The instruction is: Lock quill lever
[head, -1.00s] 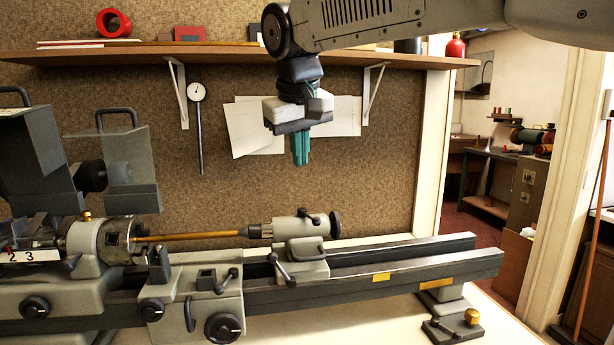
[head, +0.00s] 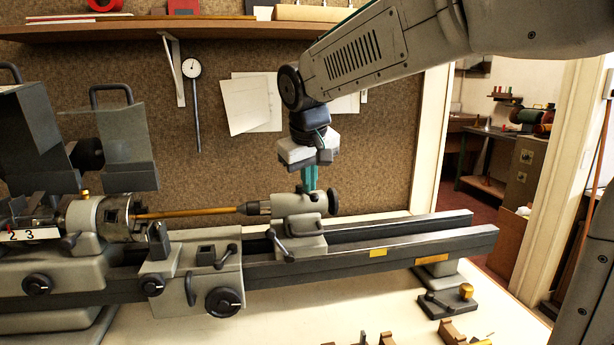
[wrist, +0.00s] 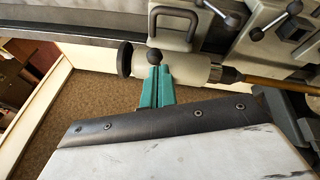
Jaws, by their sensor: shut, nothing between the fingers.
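The grey tailstock (head: 290,205) sits on the lathe bed, with its quill pointing left toward a brass rod (head: 190,212). The small dark quill lever (head: 314,196) is on top of the barrel, partly hard to make out beside my fingers. My gripper (head: 309,186) is shut and empty, teal fingers pointing down at the barrel's top. In the wrist view my fingertips (wrist: 156,70) are right by a black ball knob (wrist: 154,56), seemingly the lever's end; I cannot tell whether they touch. The black handwheel (wrist: 124,58) is just left of them there.
A dark ball-ended lever (head: 278,245) sticks out at the tailstock's front. The carriage (head: 185,270) stands to the left. The wall behind holds a shelf (head: 120,30) and papers (head: 250,103). A small block with a brass knob (head: 466,291) lies at the right.

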